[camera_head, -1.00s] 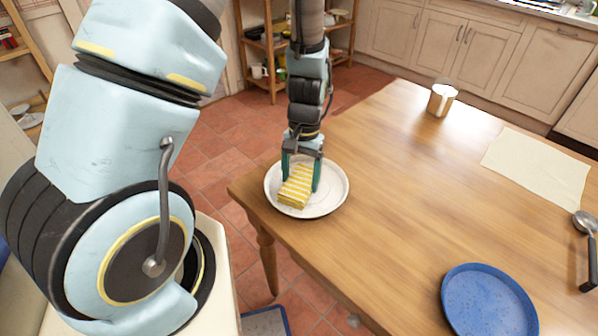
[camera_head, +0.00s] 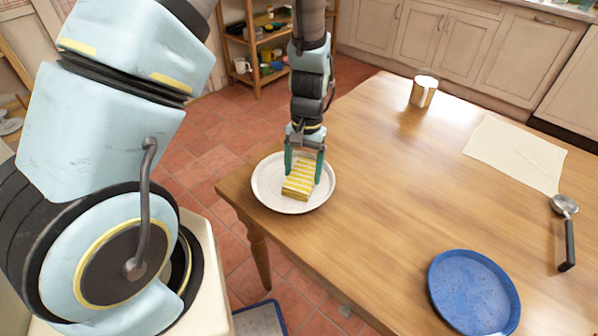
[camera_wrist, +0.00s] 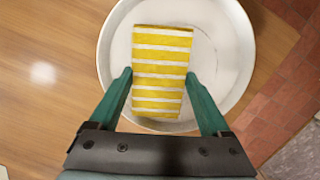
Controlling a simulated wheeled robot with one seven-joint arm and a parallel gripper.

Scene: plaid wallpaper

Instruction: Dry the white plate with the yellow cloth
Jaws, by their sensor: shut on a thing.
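The white plate (camera_head: 264,188) lies near the left corner of the wooden table. The folded cloth (camera_head: 299,182), yellow with white stripes, is over the plate's middle. My gripper (camera_head: 303,178) reaches down over the plate with its green fingers on either side of the cloth, shut on it. In the wrist view the cloth (camera_wrist: 161,65) lies between the fingertips of my gripper (camera_wrist: 160,78), over the plate (camera_wrist: 230,60). Whether the cloth presses on the plate is hard to tell.
A blue plate (camera_head: 474,292) lies at the table's front right. A ladle (camera_head: 567,230) with a black handle lies at the right, a pale cloth or mat (camera_head: 515,152) behind it. The table's middle is clear.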

